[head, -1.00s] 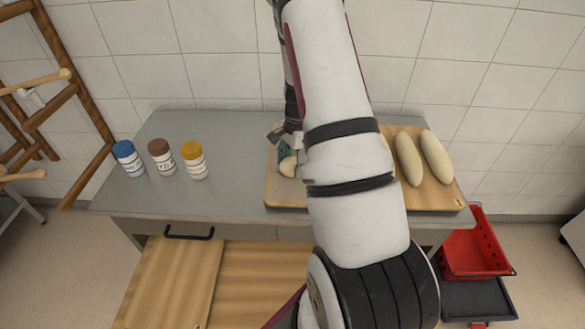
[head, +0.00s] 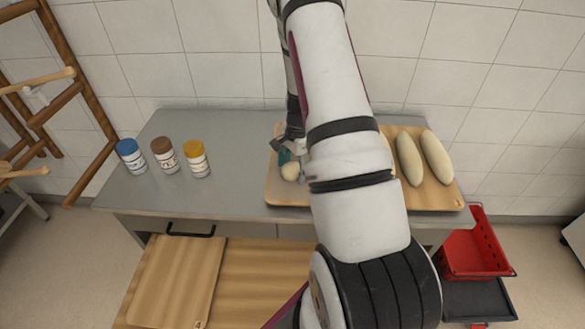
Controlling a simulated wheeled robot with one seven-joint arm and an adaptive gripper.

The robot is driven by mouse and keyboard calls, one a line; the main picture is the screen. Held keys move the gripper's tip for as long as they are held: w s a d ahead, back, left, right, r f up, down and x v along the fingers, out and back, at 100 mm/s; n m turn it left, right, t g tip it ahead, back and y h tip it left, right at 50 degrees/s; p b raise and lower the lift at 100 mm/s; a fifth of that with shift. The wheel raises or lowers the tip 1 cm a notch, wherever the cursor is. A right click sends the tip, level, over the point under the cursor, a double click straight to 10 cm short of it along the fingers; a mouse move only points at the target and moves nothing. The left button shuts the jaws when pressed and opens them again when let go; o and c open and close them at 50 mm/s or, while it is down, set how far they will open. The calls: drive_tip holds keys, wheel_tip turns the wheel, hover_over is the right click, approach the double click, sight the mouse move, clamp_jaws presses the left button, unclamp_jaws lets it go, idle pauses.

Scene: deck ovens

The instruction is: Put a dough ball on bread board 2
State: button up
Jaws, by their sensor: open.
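A pale dough ball (head: 290,171) rests on the left part of a wooden board (head: 276,192) on the grey counter. My gripper (head: 287,152) is just behind and above the ball, partly hidden by my arm. It is open, and I cannot tell whether its fingers touch the ball. Two long dough pieces (head: 408,158) (head: 437,157) lie on the right of the same board. The board's small corner mark is too small to read. My arm hides the middle of the counter board.
Three jars with blue (head: 131,157), brown (head: 165,155) and yellow (head: 196,159) lids stand on the counter's left. A red basket (head: 475,250) is at the right. A wooden rack (head: 60,100) stands at the left. Counter between jars and board is clear.

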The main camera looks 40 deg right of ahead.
sight(296, 164)
wheel_tip(296, 164, up, 12)
drive_tip(key=d+b, duration=0.1)
drive_tip(key=b, duration=0.1)
drive_tip(key=a+r+n+t, duration=0.1)
drive_tip(key=a+r+n, duration=0.4)
drive_tip(key=a+r, duration=0.5)
drive_tip(key=s+a+r+n+t, duration=0.1)
drive_tip(key=s+a+r+n, duration=0.35)
drive_tip(key=a+r, duration=0.25)
drive_tip(key=s+a+r+n+t, duration=0.2)
drive_tip(key=s+a+r+n, duration=0.1)
drive_tip(key=a+r+n, duration=0.3)
drive_tip(key=s+a+r+n+t+h, duration=0.1)
drive_tip(key=s+a+r+n, duration=0.1)
drive_tip(key=s+a+n, duration=0.3)
drive_tip(key=s, duration=0.3)
drive_tip(key=shift+a, duration=0.4)
drive_tip(key=shift+s, duration=0.15)
